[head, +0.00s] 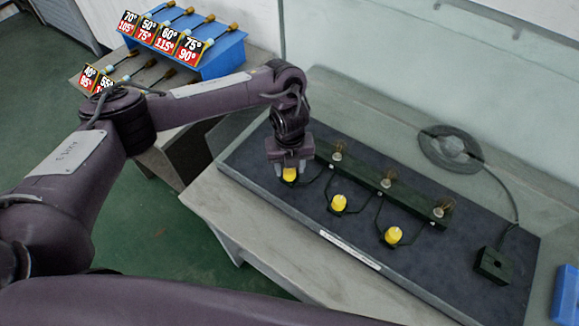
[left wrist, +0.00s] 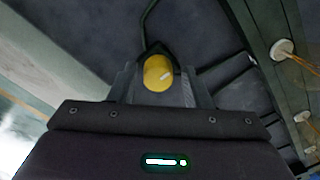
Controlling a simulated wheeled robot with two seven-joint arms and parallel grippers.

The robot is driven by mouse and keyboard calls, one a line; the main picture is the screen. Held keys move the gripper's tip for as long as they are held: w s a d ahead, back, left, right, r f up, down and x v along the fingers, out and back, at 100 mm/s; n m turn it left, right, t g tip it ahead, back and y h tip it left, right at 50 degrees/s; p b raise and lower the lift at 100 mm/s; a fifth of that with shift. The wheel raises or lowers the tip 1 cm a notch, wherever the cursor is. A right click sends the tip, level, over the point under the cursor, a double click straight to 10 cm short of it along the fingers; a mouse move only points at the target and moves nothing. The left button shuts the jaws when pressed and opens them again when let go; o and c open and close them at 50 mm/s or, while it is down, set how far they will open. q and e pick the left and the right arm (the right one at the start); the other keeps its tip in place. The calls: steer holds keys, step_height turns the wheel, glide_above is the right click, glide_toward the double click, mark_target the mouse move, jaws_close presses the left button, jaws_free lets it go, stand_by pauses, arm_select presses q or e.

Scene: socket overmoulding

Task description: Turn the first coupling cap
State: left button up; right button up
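The first coupling cap (head: 290,175), a yellow cap, stands at the left end of a row of three on the dark board. My left gripper (head: 290,168) is directly over it. In the left wrist view the cap (left wrist: 158,73) lies between the two fingers (left wrist: 159,84), with a dark gap on each side, so the gripper looks open around or just above it. I cannot tell how far down the fingers reach. Two more yellow caps, the middle one (head: 339,203) and the right one (head: 393,235), stand apart from the gripper. My right gripper is not in view.
A dark rail with clear bulbs (head: 388,179) runs behind the caps. A dark block (head: 492,265) and a round cable disc (head: 451,149) are at the right. A blue rack (head: 222,55) with temperature labels stands at the back left. The board's front strip is clear.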

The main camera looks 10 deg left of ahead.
mark_target(290, 170)
arm_select(q)
steer(key=shift+o, duration=0.4)
steer(key=shift+s+f, duration=0.1)
steer(key=shift+s, duration=0.05)
step_height(290, 170, up, 8)
steer(key=shift+f+p, duration=0.1)
steer(key=shift+p, duration=0.25)
stand_by(0.3)
